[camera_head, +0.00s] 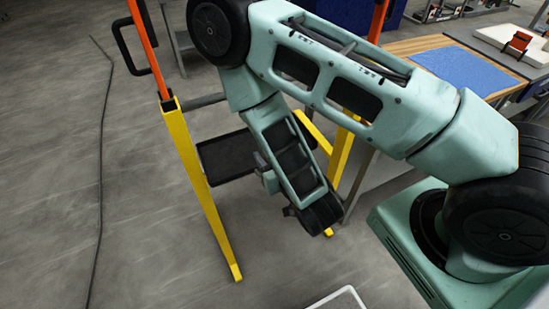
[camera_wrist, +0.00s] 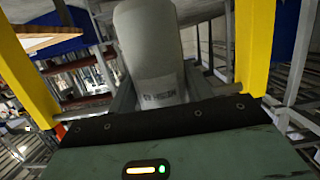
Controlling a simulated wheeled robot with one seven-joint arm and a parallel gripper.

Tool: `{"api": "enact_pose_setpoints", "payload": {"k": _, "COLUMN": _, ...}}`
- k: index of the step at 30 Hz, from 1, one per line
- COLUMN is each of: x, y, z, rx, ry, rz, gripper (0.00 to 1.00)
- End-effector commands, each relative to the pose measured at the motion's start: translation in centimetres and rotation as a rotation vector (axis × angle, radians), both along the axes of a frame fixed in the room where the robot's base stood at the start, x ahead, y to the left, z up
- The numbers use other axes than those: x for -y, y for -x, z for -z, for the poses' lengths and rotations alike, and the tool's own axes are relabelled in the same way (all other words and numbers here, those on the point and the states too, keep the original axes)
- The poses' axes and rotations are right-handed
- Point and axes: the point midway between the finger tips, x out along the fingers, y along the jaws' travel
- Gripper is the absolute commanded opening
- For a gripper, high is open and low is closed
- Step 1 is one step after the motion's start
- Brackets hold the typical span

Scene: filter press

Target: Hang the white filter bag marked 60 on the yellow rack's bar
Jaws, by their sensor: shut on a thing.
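The white filter bag (camera_wrist: 150,45) stands out ahead of my gripper in the wrist view, with small dark print on it that is too blurred to read. My gripper (camera_wrist: 162,90) is shut on the bag, with a dark finger on either side. The yellow rack has a yellow leg (camera_head: 200,185) with an orange upper post in the head view. Its yellow posts also show left and right of the bag in the wrist view (camera_wrist: 253,45). I cannot make out the rack's hanging bar. The bag and fingers are not visible in the head view.
A black tray (camera_head: 226,158) sits low between the rack's legs. A wooden table with a blue mat (camera_head: 462,72) stands at the right. A dark cable (camera_head: 101,160) lies on the grey floor at the left, where the floor is otherwise clear.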

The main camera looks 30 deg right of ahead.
Motion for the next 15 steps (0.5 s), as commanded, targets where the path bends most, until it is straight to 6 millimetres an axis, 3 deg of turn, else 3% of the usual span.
{"api": "enact_pose_setpoints", "payload": {"k": 15, "x": 0.0, "y": -4.1, "z": 0.2, "rx": 0.004, "ry": -0.002, "rz": 0.001, "gripper": 0.34}}
